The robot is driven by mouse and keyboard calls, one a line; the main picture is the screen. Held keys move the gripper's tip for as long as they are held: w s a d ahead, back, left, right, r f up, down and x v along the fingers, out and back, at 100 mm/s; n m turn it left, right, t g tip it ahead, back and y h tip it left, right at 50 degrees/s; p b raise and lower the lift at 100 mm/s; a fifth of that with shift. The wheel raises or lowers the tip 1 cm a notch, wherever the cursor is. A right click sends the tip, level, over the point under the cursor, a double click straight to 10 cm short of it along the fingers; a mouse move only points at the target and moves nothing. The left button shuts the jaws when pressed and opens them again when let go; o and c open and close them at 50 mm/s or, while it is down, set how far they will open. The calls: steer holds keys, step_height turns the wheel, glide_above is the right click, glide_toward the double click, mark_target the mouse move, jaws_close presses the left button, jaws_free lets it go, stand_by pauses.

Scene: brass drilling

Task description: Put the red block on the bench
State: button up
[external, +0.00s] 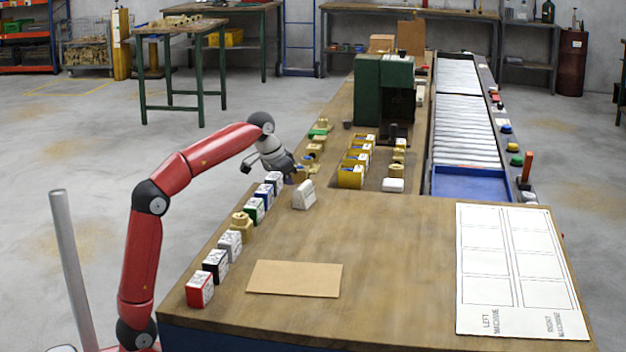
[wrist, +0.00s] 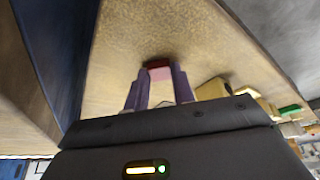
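The red block (wrist: 159,70) shows in the wrist view as a small dark red piece between the fingertips of my gripper (wrist: 160,78). The two purple-grey fingers stand apart by about its width and are against its sides, so my gripper looks shut on it. The wooden bench top (wrist: 135,35) is just beyond the block; I cannot tell whether the block touches it. In the external view my gripper (external: 300,176) is low over the left edge of the bench (external: 390,240), and I cannot make out the red block there.
A row of labelled boxes, with a red-and-white box (external: 200,289) at its near end, lines the bench's left edge. Yellow bins (external: 351,177) and a green machine (external: 383,90) are beyond. The bench around the brown sheet (external: 294,278) is clear.

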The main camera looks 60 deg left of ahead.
steer(key=o, duration=0.5)
steer(key=shift+c, duration=0.2)
steer(key=shift+r, duration=0.25)
steer(key=p+v, duration=0.4)
steer(key=v, duration=0.8)
